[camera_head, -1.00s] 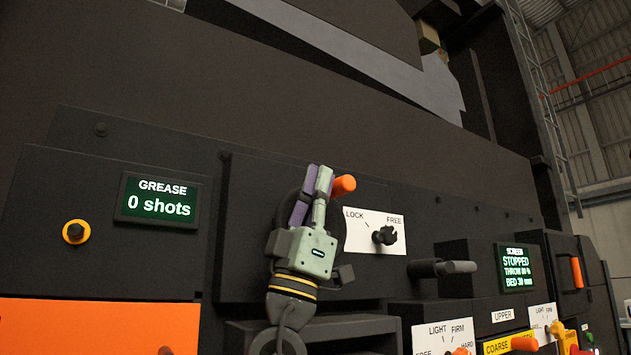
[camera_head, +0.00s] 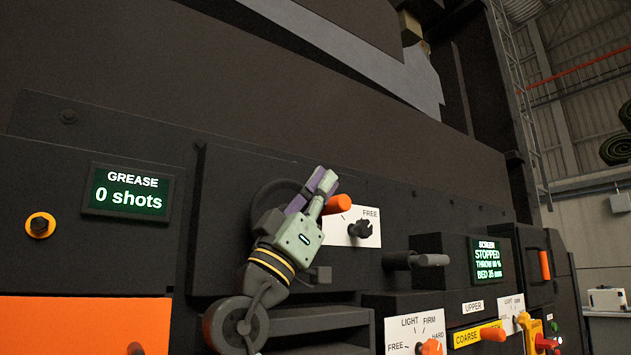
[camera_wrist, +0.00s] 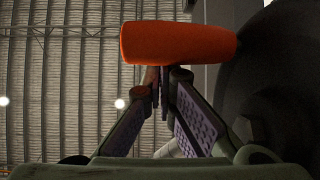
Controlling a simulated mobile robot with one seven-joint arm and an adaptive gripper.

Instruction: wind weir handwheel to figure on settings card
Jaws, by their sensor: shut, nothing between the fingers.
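The weir handwheel (camera_head: 266,199) is a dark round wheel on the black panel, mostly hidden behind my gripper. Its orange handle (camera_head: 338,203) sticks out at the upper right and covers the LOCK word on a white card. My gripper (camera_head: 325,180) is shut and empty, its fingertips beside the handle. In the wrist view the closed fingertips (camera_wrist: 158,85) lie just below the orange handle (camera_wrist: 178,42) in the picture; I cannot tell whether they touch it. I cannot make out a settings card or any wheel figure.
A black knob (camera_head: 362,229) sits on the LOCK/FREE card (camera_head: 350,240), right of the wheel. A dark grip (camera_head: 415,260) juts out further right. A screen display (camera_head: 488,261) reads STOPPED. A grease display (camera_head: 128,189) reads 0 shots. Dials and a yellow COARSE label (camera_head: 466,339) lie lower right.

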